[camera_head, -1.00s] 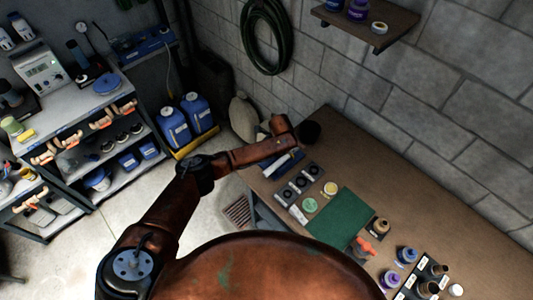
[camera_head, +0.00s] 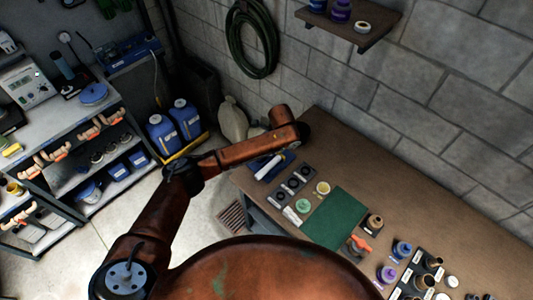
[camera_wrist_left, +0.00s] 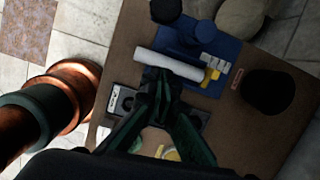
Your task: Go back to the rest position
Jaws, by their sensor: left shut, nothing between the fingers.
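My left arm reaches from the lower left over the workbench (camera_head: 445,215) in the head view. Its forearm ends above the bench's back left part, and the gripper is hidden there. In the left wrist view my left gripper (camera_wrist_left: 163,80) has its dark fingers together, with nothing between them. The fingertips appear over a white roll (camera_wrist_left: 160,64) on a blue mat (camera_wrist_left: 222,48); I cannot tell the height between them. My right gripper is in neither view.
A green mat (camera_head: 335,220), small jars and dark holders lie on the bench. A black round object (camera_wrist_left: 268,92) stands right of the blue mat. Blue jugs (camera_head: 186,119) stand on the floor behind my arm. A loaded shelf unit (camera_head: 110,130) is at left. A wall shelf (camera_head: 350,30) hangs above.

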